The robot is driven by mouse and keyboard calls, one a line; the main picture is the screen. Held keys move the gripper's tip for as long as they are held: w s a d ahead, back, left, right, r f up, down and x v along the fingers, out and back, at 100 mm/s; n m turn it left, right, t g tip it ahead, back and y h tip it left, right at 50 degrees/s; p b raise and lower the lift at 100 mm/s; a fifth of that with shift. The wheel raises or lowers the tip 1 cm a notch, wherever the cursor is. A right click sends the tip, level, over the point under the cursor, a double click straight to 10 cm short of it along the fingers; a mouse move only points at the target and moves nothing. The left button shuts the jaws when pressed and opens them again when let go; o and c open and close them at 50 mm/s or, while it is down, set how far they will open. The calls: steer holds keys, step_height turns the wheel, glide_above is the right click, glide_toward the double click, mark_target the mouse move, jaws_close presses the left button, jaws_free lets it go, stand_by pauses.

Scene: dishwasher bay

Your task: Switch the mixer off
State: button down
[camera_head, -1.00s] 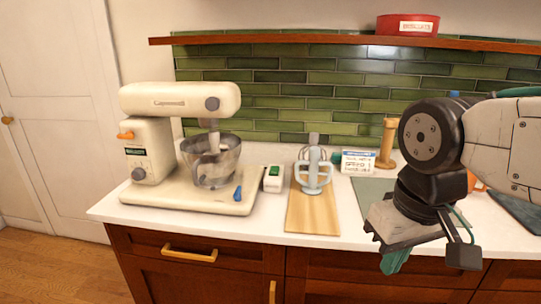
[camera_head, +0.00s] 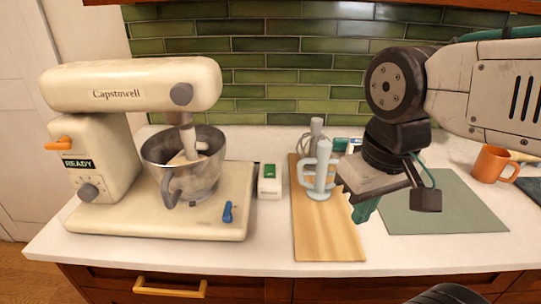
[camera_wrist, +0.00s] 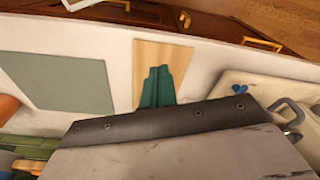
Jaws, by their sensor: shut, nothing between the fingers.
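The mixer (camera_head: 115,90) is cream, marked "Capstowell", and stands at the left of the counter with its head down over a metal bowl (camera_head: 182,160). Its small display (camera_head: 78,163) reads "READY". An orange lever (camera_head: 60,143) and a grey knob (camera_head: 88,191) are on its column, and a blue lever (camera_head: 228,212) is on its base. A small white box with a green top (camera_head: 269,182) stands just right of the base. My gripper (camera_head: 364,212) is shut and empty, right of the mixer, above the counter near the wooden board; its teal fingers (camera_wrist: 157,88) show in the wrist view.
A wooden board (camera_head: 325,235) holds pale-blue and grey mixer attachments (camera_head: 319,175). A grey-green mat (camera_head: 450,205) and an orange mug (camera_head: 492,163) are at the right. A shelf edge (camera_head: 330,3) runs above the tiles. The counter's front strip is mostly clear.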

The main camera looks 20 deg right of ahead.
steer(key=w+a+r+n, duration=0.1)
steer(key=w+r+n, duration=0.2)
steer(key=w, duration=0.4)
steer(key=w+r+n, duration=0.2)
steer(key=w+n, duration=0.1)
steer(key=w, duration=0.4)
steer(key=n, duration=0.8)
glide_above(271, 167)
steer(key=s, duration=0.2)
steer(key=shift+w+a+f+h, duration=0.1)
steer(key=shift+w+a+h, duration=0.05)
steer(key=shift+a+h, duration=0.2)
steer(key=shift+f, duration=0.1)
steer(key=f, duration=0.4)
steer(key=w+f, duration=0.1)
steer(key=f, duration=0.8)
steer(key=shift+w+d+f, duration=0.25)
steer(key=shift+d+f, duration=0.1)
steer(key=shift+f, duration=0.05)
steer(key=shift+a, duration=0.1)
